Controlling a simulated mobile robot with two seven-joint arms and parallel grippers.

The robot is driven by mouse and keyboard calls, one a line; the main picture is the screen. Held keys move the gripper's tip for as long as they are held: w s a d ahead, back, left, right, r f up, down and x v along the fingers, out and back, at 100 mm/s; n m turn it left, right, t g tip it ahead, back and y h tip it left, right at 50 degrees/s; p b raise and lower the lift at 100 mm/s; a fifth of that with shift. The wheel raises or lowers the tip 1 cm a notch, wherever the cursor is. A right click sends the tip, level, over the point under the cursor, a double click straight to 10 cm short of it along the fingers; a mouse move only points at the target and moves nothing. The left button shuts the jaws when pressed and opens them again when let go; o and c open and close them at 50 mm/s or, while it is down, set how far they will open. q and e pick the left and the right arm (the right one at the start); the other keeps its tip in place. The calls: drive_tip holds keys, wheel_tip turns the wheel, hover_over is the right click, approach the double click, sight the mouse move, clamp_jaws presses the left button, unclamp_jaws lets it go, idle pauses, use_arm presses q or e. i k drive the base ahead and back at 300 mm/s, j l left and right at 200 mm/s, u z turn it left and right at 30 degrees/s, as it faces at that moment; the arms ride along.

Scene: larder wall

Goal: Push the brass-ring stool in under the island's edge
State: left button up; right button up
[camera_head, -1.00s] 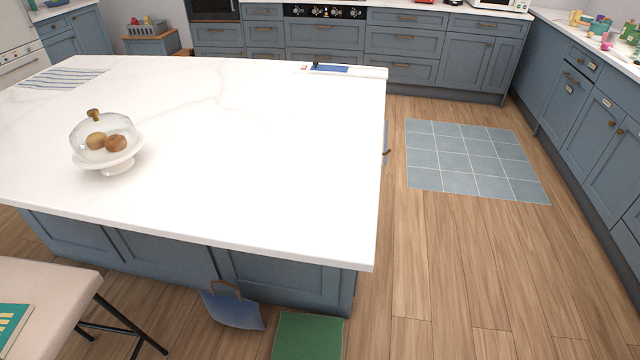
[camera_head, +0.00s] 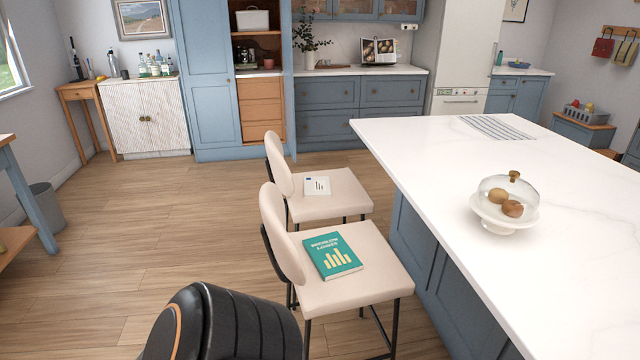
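Two cream-seated stools with backrests and black legs stand along the white-topped blue island (camera_head: 430,150). The near stool (camera_head: 375,285) has a teal book (camera_head: 333,256) on its seat. The far stool (camera_head: 347,200) has a small white book (camera_head: 317,186) on its seat. Both seats face the island, with their backrests on the left side. I see no brass ring on either stool; the lower parts of the near stool's legs are cut off by the frame. I cannot tell whether either seat reaches under the island's edge. Neither of my grippers is in view.
A glass-domed cake stand (camera_head: 505,203) and a striped cloth (camera_head: 497,127) are on the island. Wooden floor (camera_head: 150,240) is open left of the stools. A grey bin (camera_head: 42,208) stands by the left wall, and a white-fronted cabinet (camera_head: 147,117) is at the back.

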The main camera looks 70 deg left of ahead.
sight(349, 197)
drive_tip(key=u, duration=2.2)
drive_tip(key=i+j+z, duration=0.2)
drive_tip(key=z, duration=0.25)
drive_tip(key=i+j+z, duration=0.1)
drive_tip(key=j+z, duration=0.4)
drive_tip(key=i+j+z, duration=0.2)
drive_tip(key=j, duration=0.7)
drive_tip(key=j+z, duration=0.25)
drive_tip(key=j, duration=0.6)
drive_tip(key=i+j, duration=0.1)
drive_tip(key=j, duration=1.8)
drive_tip(key=i+z, duration=0.05)
drive_tip(key=i, duration=0.05)
